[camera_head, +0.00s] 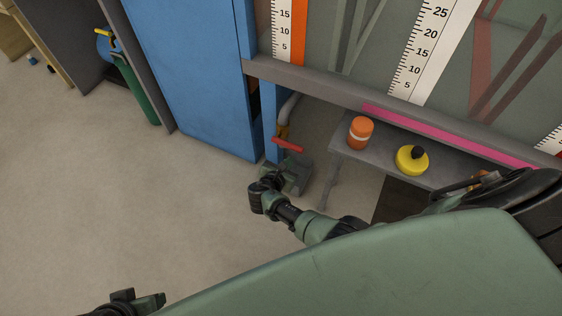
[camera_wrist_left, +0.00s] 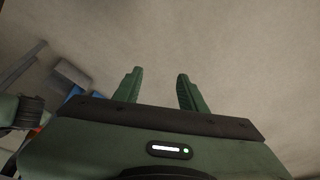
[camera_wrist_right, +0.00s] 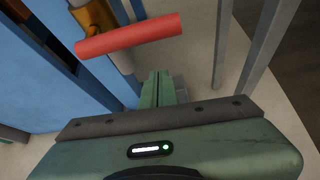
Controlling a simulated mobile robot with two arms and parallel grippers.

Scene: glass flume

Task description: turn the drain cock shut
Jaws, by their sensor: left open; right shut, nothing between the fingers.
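The drain cock has a red lever handle (camera_head: 287,145) on a brass body (camera_head: 283,130), at the end of a grey pipe beside the blue post under the flume. In the right wrist view the red handle (camera_wrist_right: 128,37) lies crosswise, just beyond the fingertips, and the brass body (camera_wrist_right: 97,18) is partly behind it. My right gripper (camera_head: 277,172) is shut and empty, close below the handle. Its closed fingers (camera_wrist_right: 158,88) show no clear contact with the handle. My left gripper (camera_wrist_left: 160,88) is open and empty, away from the cock; it shows at the lower left of the head view (camera_head: 145,300).
A grey bench (camera_head: 385,151) to the right holds an orange jar (camera_head: 360,131) and a yellow container (camera_head: 411,159). A blue cabinet (camera_head: 190,70) stands left.

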